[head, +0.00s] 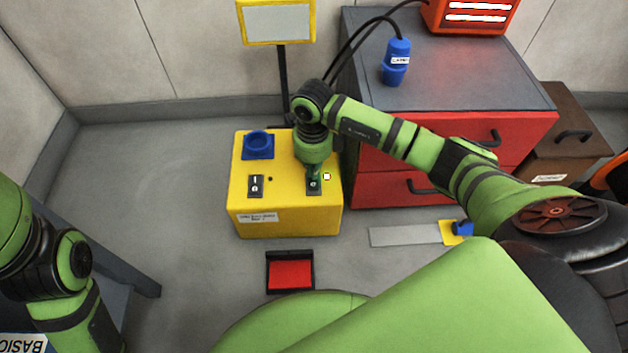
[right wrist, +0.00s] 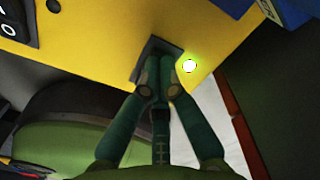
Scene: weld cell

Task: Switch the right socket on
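The yellow socket box (head: 285,215) stands on the floor. Its left side has a blue socket (head: 257,145) and a black rocker switch (head: 256,186); the small lamp (head: 270,179) beside that switch is dark. My right gripper (head: 314,182) points down at the right switch (head: 313,189). In the right wrist view, its fingertips (right wrist: 168,64) are together on or just above the dark switch plate (right wrist: 148,52) and hide the rocker. The right lamp (right wrist: 189,66) glows bright with a green halo. My right arm hides the right socket in the head view. My left gripper is out of view.
A red cabinet (head: 440,160) stands right of the box, with a blue plug (head: 395,70) and cables on top. A screen on a post (head: 277,22) stands behind. A red pedal (head: 290,273) lies in front. The floor left of the box is clear.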

